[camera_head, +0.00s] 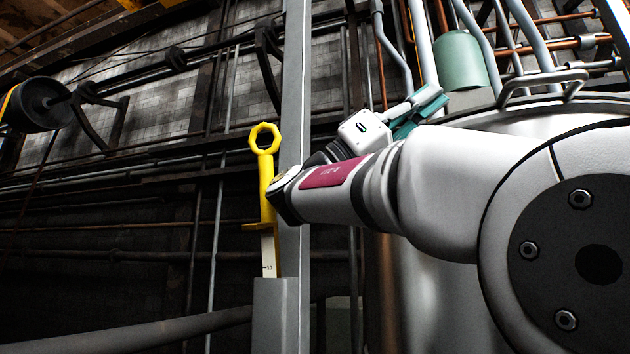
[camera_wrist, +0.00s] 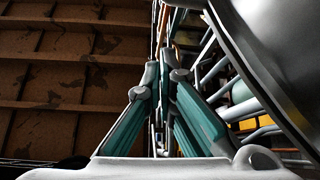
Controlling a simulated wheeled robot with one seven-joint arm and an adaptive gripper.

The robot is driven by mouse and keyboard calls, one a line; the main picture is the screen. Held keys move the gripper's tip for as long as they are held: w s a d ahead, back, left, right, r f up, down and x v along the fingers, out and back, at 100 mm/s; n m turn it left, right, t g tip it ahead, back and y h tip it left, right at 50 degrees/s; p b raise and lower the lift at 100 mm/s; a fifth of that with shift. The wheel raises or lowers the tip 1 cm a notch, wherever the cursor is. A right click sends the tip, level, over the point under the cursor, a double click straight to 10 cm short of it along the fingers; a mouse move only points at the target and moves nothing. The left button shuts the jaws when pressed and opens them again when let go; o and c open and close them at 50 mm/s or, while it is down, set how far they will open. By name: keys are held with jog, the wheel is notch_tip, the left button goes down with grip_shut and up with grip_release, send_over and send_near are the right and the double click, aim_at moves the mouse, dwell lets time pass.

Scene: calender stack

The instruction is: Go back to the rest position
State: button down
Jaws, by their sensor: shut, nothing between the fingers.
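My gripper (camera_head: 424,108) shows in the camera_head view right of centre, partly behind my arm. Its teal and grey fingers point up and to the right, in front of the pipes. In the camera_wrist view the fingers (camera_wrist: 165,68) come together at their tips, with nothing visible between them. The gripper is shut and empty.
A yellow ring-topped handle (camera_head: 268,190) with a pale marked strip stands upright above a grey post (camera_head: 275,315), left of my arm. A large metal tank (camera_head: 400,290) is close behind my arm. Pipes (camera_head: 480,40) crowd the upper right.

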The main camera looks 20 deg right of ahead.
jog(key=shift+f+t, duration=0.1)
jog(key=shift+t, duration=0.2)
jog(key=s+d+f+n+t+y, duration=0.2)
jog(key=f+n+t, duration=0.3)
jog(key=f, duration=0.6)
jog(key=s+d+f+n+t+y, duration=0.2)
jog(key=f+n+t+y, duration=0.15)
jog(key=f+n, duration=0.55)
jog(key=s+d+f+n+t+y, duration=0.2)
jog(key=f+n+t, duration=0.25)
jog(key=f, duration=0.75)
jog(key=s+a+f+n+y, duration=0.1)
jog(key=s+a+f+y, duration=0.4)
jog(key=f, duration=0.4)
jog(key=s+a+f+n+y, duration=0.2)
jog(key=s+a+f+y, duration=0.15)
jog(key=a+f, duration=0.45)
jog(key=s+a+f+n+y, duration=0.1)
jog(key=s+a+f+y, duration=0.3)
jog(key=f, duration=0.6)
notch_tip(320, 180, up, 34)
jog(key=w+a+t+p, duration=0.1)
jog(key=t+p, duration=0.4)
jog(key=p, duration=2.8)
jog(key=shift+w+r+n, duration=0.15)
jog(key=shift+r+n, duration=0.1)
jog(key=shift+n, duration=0.1)
